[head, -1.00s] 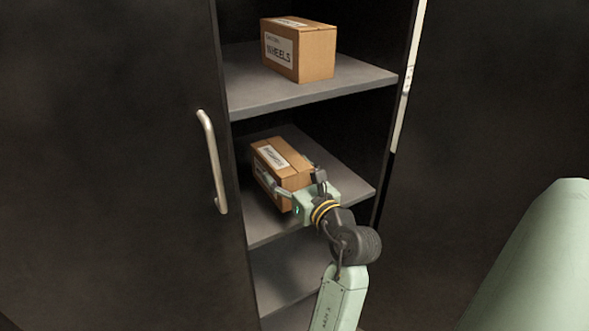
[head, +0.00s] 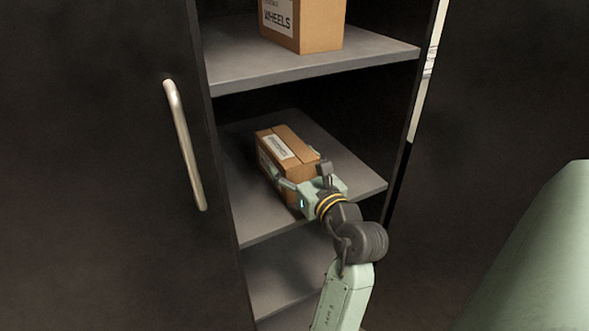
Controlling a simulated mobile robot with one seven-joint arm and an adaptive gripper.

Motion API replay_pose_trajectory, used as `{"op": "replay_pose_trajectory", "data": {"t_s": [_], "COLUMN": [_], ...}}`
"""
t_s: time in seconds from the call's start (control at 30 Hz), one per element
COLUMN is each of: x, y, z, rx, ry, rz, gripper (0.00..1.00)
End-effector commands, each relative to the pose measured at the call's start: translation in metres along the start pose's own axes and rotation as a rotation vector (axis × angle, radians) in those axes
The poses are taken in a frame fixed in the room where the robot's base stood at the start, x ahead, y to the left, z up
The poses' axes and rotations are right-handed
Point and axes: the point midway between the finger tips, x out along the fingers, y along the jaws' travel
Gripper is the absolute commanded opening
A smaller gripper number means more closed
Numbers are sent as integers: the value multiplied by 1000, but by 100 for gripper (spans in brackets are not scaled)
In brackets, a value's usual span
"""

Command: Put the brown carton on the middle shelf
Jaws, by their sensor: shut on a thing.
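The brown carton (head: 287,146) with a white label is at the middle shelf (head: 345,178) of the dark cabinet, in the head view. My gripper (head: 295,178) is shut on the carton's near end, with a finger on each side. The carton is over the left-middle part of the shelf. I cannot tell whether its underside touches the shelf. The far finger is partly hidden behind the carton.
A second carton marked WHEELS (head: 303,25) stands on the upper shelf (head: 320,62). A lower shelf (head: 285,280) looks empty. A cabinet door with a metal handle (head: 185,145) is at the left. The middle shelf is bare to the right of the carton.

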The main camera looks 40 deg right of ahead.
Motion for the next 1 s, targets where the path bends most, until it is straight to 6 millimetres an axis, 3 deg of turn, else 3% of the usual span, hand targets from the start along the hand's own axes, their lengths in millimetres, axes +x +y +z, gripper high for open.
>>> {"op": "replay_pose_trajectory", "data": {"t_s": [0.33,0.37,0.4,0.67,1.0], "x": [0,0,0,0,0], "y": [0,0,0,0,0], "z": [0,-2,-2,-1,1], "rx": [-1,1,0,0,-1], "ry": [-3,0,0,0,0], "rz": [0,1,0,0,0], "gripper": [20,69,71,88,88]}}
